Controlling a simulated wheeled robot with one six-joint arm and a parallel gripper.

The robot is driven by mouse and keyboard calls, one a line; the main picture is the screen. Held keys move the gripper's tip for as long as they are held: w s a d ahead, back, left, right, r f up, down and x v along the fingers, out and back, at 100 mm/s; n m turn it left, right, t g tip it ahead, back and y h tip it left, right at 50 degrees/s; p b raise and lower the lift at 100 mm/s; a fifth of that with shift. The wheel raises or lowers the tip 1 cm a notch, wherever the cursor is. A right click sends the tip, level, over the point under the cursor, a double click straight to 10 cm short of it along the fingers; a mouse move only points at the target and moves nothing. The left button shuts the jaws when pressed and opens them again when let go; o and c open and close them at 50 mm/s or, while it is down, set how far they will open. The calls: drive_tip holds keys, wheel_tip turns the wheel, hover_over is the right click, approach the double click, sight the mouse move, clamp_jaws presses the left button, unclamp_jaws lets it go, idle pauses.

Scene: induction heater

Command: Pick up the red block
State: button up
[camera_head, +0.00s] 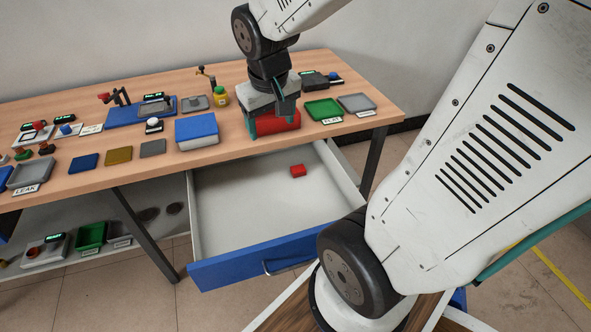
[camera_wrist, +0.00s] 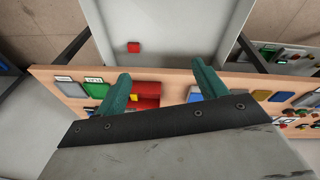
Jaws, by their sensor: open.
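A small red block (camera_head: 298,171) lies on the floor of the open drawer (camera_head: 235,195), toward its right side. It also shows in the wrist view (camera_wrist: 133,47), beyond my fingertips. My gripper (camera_head: 270,119) is over the tabletop, behind the drawer, apart from the small block. Its two teal fingers are spread in the wrist view (camera_wrist: 160,75). A larger red box-like object (camera_head: 278,124) is on the table below my gripper and partly hidden by it. In the wrist view it shows between the fingers (camera_wrist: 147,89), with a yellow part.
A blue-topped box (camera_head: 197,130) stands left of my gripper. A green tray (camera_head: 323,109) and a grey tray (camera_head: 357,102) lie to its right. The drawer has a blue front (camera_head: 258,258) and raised side walls; its floor is otherwise clear. Several small items crowd the table's left.

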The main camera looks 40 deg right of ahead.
drive_tip(key=w+d+f, duration=0.5)
drive_tip(key=d+f, duration=0.1)
drive_tip(key=m+t, duration=0.2)
drive_tip(key=m, duration=0.1)
approach(298, 169)
drive_tip(key=x, duration=0.3)
drive_tip(key=shift+s+f, duration=0.1)
drive_tip(key=shift+f, duration=0.05)
drive_tip(key=shift+x, duration=2.7)
drive_tip(key=c, duration=1.1)
